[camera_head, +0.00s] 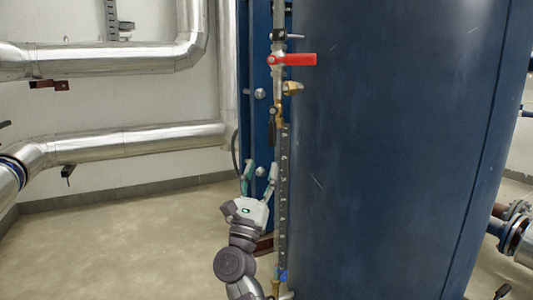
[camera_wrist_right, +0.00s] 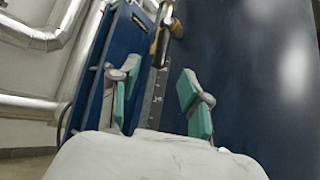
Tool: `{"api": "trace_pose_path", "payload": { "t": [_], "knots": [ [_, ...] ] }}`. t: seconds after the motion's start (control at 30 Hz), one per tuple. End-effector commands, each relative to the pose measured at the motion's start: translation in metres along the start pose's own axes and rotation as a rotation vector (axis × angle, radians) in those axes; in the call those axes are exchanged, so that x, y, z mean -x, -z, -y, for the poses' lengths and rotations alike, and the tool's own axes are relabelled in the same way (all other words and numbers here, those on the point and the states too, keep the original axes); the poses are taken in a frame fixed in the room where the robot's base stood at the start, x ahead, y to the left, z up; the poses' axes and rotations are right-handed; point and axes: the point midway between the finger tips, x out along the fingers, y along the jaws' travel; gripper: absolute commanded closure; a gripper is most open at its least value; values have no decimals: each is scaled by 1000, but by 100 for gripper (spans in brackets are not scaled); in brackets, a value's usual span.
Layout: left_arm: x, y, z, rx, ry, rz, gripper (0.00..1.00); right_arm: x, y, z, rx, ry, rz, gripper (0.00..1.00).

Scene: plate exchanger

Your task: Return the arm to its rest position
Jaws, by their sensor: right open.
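My right gripper (camera_head: 259,178) shows low in the middle of the head view, with its fingers pointing up. It is open and nothing is between its fingers. It is in front of the blue plate frame (camera_head: 259,125) and beside the vertical gauge strip (camera_head: 283,195); I cannot tell whether it touches the strip. In the right wrist view the two green-padded fingers (camera_wrist_right: 158,98) stand apart, with the strip and blue frame behind them. My right arm comes up from the bottom edge of the head view. My left gripper is not in view.
A large blue tank (camera_head: 390,150) fills the right side. A red-handled valve (camera_head: 296,59) sits on the vertical pipe above my gripper. Silver pipes (camera_head: 130,145) run along the left wall. The floor (camera_head: 120,250) at lower left is clear.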

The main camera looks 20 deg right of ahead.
Motion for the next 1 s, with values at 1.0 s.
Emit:
{"api": "trace_pose_path", "payload": {
  "t": [1.0],
  "knots": [
    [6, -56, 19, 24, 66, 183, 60, 36, -107, 61, 708, 49, 218, 53]
  ]
}}
